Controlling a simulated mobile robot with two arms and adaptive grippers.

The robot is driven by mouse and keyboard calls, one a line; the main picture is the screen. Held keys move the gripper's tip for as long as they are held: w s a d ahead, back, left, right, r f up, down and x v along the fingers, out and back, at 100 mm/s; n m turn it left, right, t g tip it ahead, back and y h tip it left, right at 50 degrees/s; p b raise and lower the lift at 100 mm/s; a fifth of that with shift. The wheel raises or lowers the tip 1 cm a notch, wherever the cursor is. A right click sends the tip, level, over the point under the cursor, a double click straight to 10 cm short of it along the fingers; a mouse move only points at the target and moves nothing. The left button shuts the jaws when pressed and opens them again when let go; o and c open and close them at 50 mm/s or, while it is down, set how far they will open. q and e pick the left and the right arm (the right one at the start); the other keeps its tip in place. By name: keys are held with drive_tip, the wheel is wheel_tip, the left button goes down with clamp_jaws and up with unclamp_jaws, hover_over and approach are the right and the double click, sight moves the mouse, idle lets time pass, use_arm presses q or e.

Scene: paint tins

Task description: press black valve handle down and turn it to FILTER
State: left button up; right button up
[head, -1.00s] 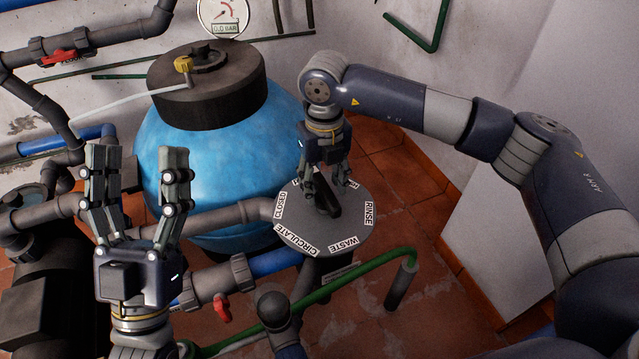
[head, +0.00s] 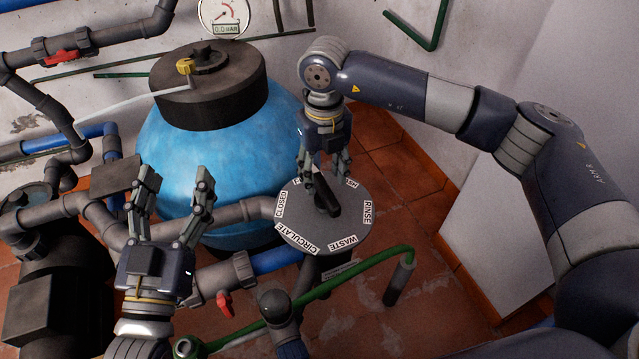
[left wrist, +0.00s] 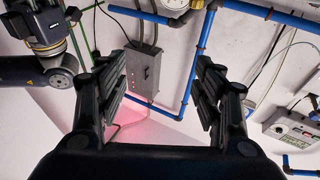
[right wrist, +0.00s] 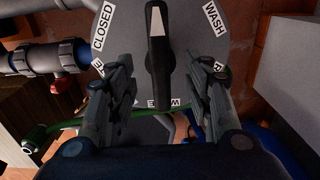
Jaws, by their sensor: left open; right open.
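The black valve handle (head: 327,200) lies across a round grey valve disc (head: 300,238) with white labels around its rim. In the right wrist view the handle (right wrist: 158,65) has a white-marked end, which points up between the CLOSED and WASH labels. I cannot read a FILTER label. My right gripper (head: 326,178) points down over the back part of the disc and is open. Its fingers stand on either side of the handle's line, apart from it in the right wrist view. My left gripper (head: 175,182) is open, empty and points up, left of the disc.
A blue filter tank (head: 215,150) with a black top stands behind. A green pipe (head: 345,278) passes in front of the disc. Dark pipes and a red valve lever (head: 225,304) lie at lower left. A white wall block is at right.

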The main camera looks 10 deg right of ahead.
drive_tip(key=shift+r+p, duration=0.35)
drive_tip(key=shift+r, duration=0.25)
use_arm(q)
wheel_tip(320, 180, down, 7)
drive_tip(key=g+y, duration=0.1)
drive_tip(key=g, duration=0.2)
drive_tip(key=shift+a+g+p, duration=0.3)
drive_tip(key=shift+a+g, duration=0.1)
drive_tip(key=shift+a, duration=0.05)
use_arm(e)
drive_tip(key=shift+r, duration=0.45)
use_arm(q)
drive_tip(key=shift+w+r, duration=0.1)
